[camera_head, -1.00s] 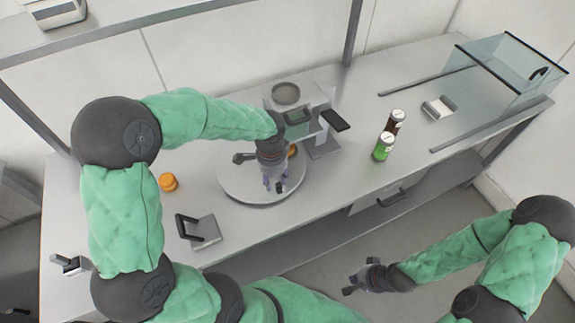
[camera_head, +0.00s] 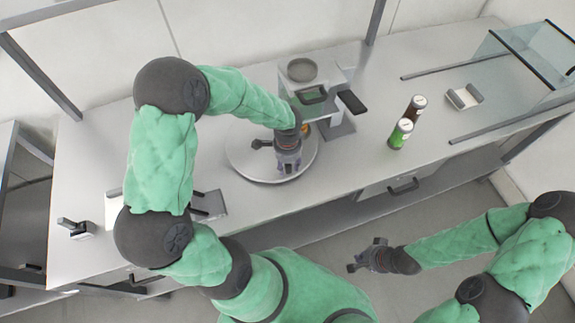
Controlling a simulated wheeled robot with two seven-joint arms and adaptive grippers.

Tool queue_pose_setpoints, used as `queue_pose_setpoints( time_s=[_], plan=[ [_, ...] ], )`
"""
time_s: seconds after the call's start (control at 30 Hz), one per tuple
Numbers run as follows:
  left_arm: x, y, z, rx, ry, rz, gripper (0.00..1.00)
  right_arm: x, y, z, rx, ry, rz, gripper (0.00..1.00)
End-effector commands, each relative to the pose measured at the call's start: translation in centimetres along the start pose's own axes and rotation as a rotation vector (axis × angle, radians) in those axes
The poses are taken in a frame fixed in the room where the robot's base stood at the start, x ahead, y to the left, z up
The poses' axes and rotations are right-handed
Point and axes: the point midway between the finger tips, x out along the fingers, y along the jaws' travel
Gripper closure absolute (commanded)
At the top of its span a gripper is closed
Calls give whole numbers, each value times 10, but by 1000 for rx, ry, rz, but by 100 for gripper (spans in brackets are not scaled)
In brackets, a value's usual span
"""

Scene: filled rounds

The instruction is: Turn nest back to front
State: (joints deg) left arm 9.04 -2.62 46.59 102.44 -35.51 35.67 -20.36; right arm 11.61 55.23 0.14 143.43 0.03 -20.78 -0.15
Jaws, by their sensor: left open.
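A round pale turntable disc (camera_head: 243,160) lies on the bench, below the machine. My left gripper (camera_head: 288,168) is open and points down over the disc's middle. It hides most of what stands on the disc. A small orange piece (camera_head: 306,130) shows just behind the gripper. I cannot tell whether the fingers touch anything, and I cannot make out a nest by shape. My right gripper (camera_head: 364,255) hangs empty in front of the bench, apart from everything, its fingers spread.
A grey machine (camera_head: 318,75) with a round top and a black lever stands behind the disc. A green can (camera_head: 400,134) and a brown can (camera_head: 415,107) stand right of it. A glass-walled box (camera_head: 530,60) is far right. A flat plate with a dark handle (camera_head: 210,203) lies front left.

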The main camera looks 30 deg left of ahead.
Motion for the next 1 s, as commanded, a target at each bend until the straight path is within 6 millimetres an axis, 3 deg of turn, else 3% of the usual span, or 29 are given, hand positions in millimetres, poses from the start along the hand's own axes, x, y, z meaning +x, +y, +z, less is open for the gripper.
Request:
queue_pose_setpoints(
  time_s=[0.4,0.57,1.0],
  plan=[
    [8,0,0,-1,0,0,57,1,0,0,0,0,0,100],
    [8,0,0,0,0,0,100,1,0,0,0,0,0,100],
    [6,-2,3,22,4,-4,100,-1,0,0,0,0,0,100]
  ],
)
